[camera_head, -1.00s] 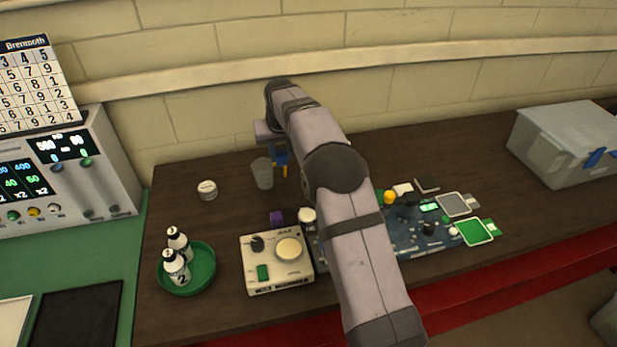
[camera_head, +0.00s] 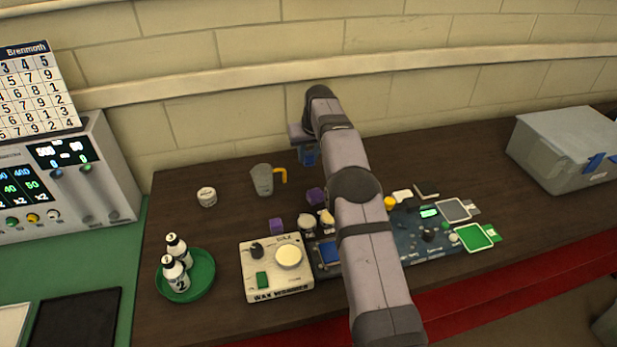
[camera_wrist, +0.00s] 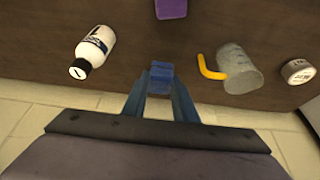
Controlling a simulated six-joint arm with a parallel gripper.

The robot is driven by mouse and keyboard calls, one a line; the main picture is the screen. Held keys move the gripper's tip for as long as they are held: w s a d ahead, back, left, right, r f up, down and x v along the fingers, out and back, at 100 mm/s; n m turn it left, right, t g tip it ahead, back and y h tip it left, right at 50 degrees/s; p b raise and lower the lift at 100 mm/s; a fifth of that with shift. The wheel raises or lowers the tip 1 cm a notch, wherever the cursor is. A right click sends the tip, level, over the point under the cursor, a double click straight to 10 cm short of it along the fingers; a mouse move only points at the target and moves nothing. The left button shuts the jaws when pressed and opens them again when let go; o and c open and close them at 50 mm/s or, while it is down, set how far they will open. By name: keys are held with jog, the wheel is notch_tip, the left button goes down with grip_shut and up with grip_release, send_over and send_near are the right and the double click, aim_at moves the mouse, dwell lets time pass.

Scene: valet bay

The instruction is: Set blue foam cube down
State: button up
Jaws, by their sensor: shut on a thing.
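My gripper (camera_wrist: 160,82) is shut on the blue foam cube (camera_wrist: 161,72), which shows between the fingertips in the wrist view. In the head view my gripper (camera_head: 308,160) is over the back of the brown table, right of the clear mug. The cube is hard to tell from the blue fingers there. In the wrist view the cube appears near the table's back edge; whether it touches the tabletop I cannot tell.
The mug (camera_head: 262,181) with its orange handle stands left of my gripper. Purple cubes (camera_head: 276,226) (camera_head: 316,196) lie in front. A white bottle (camera_wrist: 97,45) lies nearby in the wrist view.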

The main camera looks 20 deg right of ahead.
aim_at(313, 155)
jog(key=shift+f+p, duration=1.15)
jog(key=shift+f, duration=2.8)
jog(key=shift+f, duration=0.15)
jog(key=o, duration=1)
jog(key=shift+r, duration=0.25)
jog(key=b+v, duration=0.3)
jog(key=v, duration=0.8)
jog(key=shift+s+r+b, duration=0.25)
jog(key=shift+r+b, duration=0.1)
jog(key=shift+b, duration=0.05)
jog(key=shift+s, duration=0.1)
